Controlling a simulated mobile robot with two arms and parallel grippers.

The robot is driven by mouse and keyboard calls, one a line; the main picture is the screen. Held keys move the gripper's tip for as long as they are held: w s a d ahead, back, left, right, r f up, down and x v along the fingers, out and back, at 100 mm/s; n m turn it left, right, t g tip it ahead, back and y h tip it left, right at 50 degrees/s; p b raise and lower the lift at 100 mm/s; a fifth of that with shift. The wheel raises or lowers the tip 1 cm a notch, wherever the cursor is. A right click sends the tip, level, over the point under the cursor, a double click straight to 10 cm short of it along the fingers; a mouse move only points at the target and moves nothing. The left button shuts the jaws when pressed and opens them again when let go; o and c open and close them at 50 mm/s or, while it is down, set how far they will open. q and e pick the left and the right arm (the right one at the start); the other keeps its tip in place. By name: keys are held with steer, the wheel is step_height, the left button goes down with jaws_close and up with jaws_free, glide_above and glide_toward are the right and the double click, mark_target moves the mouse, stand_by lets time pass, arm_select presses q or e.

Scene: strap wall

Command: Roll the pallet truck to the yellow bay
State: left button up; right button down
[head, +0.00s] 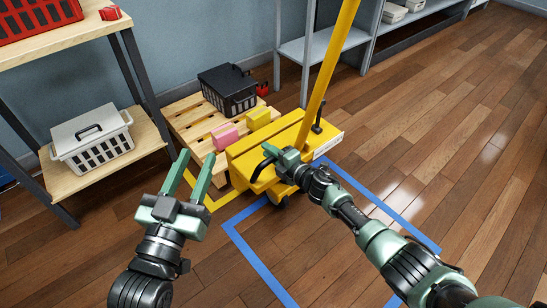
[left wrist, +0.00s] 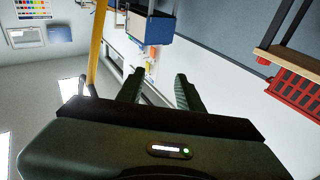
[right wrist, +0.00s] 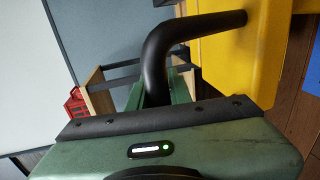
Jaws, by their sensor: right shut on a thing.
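The yellow pallet truck (head: 242,158) stands in the middle of the head view, its tall yellow pole rising to the top edge. The yellow bay's floor tape (head: 213,204) shows at the truck's left; much of the bay is hidden by the pallet and truck. The truck overlaps the far end of a blue floor outline (head: 248,260). My right gripper (head: 280,160) is shut on the truck's black bar handle, which also crosses the right wrist view (right wrist: 160,48). My left gripper (head: 190,166) is open and empty, left of the truck and apart from it.
A wooden pallet (head: 190,122) behind the truck carries a black crate (head: 228,90), a pink block (head: 225,136) and a yellow block (head: 258,118). A shelf (head: 140,145) with a white basket (head: 92,140) stands left. The floor at right is clear.

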arm_select(q)
steer(key=shift+r, duration=0.3)
arm_select(e)
steer(key=shift+w+a+r, duration=0.1)
steer(key=shift+a+r, duration=0.1)
steer(key=shift+a, duration=0.05)
steer(key=c, duration=1.3)
jaws_free()
arm_select(q)
steer(key=shift+a, duration=0.1)
arm_select(e)
steer(key=shift+f, duration=0.1)
steer(key=shift+d, duration=0.1)
